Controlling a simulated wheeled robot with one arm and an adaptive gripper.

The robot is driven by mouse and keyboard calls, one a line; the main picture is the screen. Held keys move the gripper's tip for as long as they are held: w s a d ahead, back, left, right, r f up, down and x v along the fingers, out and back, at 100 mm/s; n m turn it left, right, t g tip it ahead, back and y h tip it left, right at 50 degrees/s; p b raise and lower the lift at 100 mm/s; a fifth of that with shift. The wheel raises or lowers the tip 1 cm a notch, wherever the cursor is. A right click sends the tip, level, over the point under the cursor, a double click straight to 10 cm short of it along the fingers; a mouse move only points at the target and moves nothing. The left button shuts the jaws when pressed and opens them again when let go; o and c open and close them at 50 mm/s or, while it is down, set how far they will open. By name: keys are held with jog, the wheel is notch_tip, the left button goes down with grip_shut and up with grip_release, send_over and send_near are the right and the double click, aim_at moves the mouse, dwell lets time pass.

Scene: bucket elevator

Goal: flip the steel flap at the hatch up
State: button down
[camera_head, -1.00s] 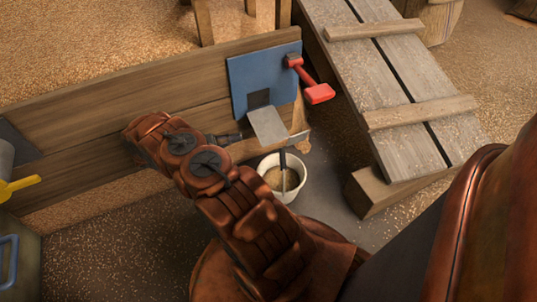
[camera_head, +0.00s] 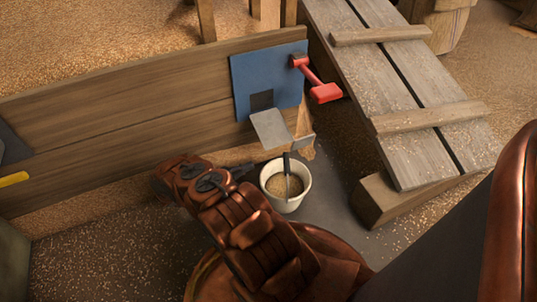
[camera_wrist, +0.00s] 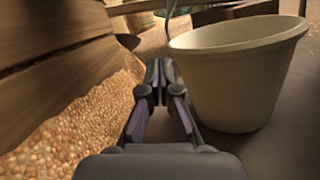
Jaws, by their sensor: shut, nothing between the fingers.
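The steel flap (camera_head: 270,128) is a flat grey plate below the dark opening of the hatch (camera_head: 261,100) in a blue panel (camera_head: 272,66). It slopes down and outward towards the white bucket. My gripper (camera_head: 245,170) is low, below and left of the flap and just left of the bucket, apart from the flap. The wrist view shows its fingers (camera_wrist: 158,78) shut and empty, pointing along the gap between board and bucket. The flap cannot be made out clearly in the wrist view.
The white bucket (camera_head: 302,199) holds grain and a dark-handled tool (camera_head: 286,164); it also stands close right in the wrist view (camera_wrist: 225,75). A red-handled lever (camera_head: 324,92) sits at the panel's right. A plank ramp (camera_head: 400,90) rises right. Grain lies along the wooden board (camera_head: 130,100).

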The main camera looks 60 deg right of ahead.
jog(key=s+d+r, duration=0.6)
jog(key=d, duration=0.1)
jog(key=shift+s, duration=0.3)
dwell(0.5)
jog(key=shift+d+r, duration=0.1)
dwell(0.3)
